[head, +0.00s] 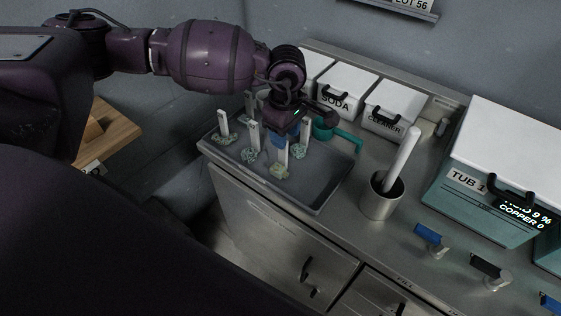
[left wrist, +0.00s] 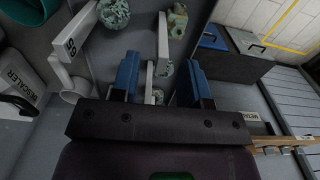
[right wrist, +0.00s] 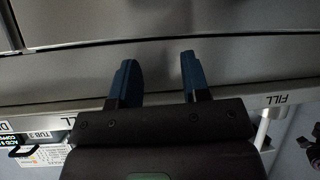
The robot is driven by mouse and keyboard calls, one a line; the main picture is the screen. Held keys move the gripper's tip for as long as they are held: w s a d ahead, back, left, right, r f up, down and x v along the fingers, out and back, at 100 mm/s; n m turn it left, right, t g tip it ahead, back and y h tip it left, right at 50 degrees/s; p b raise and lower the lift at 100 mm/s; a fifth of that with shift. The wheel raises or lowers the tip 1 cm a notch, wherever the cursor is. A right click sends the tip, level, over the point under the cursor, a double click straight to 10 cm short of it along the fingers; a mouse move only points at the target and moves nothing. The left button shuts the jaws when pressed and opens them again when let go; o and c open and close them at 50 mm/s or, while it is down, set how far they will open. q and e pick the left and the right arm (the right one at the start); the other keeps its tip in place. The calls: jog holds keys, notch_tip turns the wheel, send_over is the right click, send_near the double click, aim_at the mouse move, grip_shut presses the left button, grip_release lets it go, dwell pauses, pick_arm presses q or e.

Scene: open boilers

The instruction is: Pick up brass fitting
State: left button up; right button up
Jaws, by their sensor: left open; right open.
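Several crusted fittings, each with a white upright tag, stand in the grey tray (head: 322,188). The one nearest the front is yellowish, like brass (head: 280,171); it also shows in the left wrist view (left wrist: 177,20) at the top. The others are blue-green, such as one fitting (head: 250,155) to its left and another (left wrist: 113,12) in the left wrist view. My left gripper (head: 288,138) is open above the tray, among the tags. In the left wrist view its blue fingers (left wrist: 158,78) have white tags between them, apart from both fingers. My right gripper (right wrist: 154,75) is open and empty, facing grey cabinet fronts.
White-lidded boxes marked SODA (head: 343,88) and CLEANER (head: 393,106) stand behind the tray, with a teal-handled item (head: 340,137) before them. A metal cup (head: 380,200) holding a white rod stands right of the tray. TUB 1 (head: 490,205) and valve handles (head: 431,235) are further right.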

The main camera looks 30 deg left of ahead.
aim_at(281, 159)
pick_arm(q)
jog(key=shift+s+a+f+p, duration=0.1)
jog(key=shift+f+p, duration=0.2)
jog(key=shift+f, duration=1.05)
jog(key=shift+a+f+p, duration=0.1)
jog(key=shift+f+p, duration=0.15)
jog(key=shift+f, duration=1.05)
grip_shut()
